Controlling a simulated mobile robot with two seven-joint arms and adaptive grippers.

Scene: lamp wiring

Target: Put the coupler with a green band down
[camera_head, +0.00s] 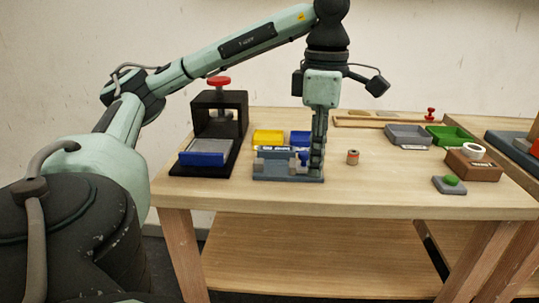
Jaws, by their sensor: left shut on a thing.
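My left gripper (318,172) points straight down from the wrist, low over the right part of the grey-blue fixture (285,178) on the table. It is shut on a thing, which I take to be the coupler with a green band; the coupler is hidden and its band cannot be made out. A small brown cylinder with a reddish top (353,157) stands upright on the bare wood, right of the gripper and apart from it. My right gripper is not in view.
A black press with a red knob (219,115) and blue block (203,159) stands left. Yellow (268,137) and blue (299,138) bins sit behind the fixture. Grey (407,136) and green (450,136) trays, a brown box (474,169) and a green-button pad (450,184) are right. The table's middle is mostly clear.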

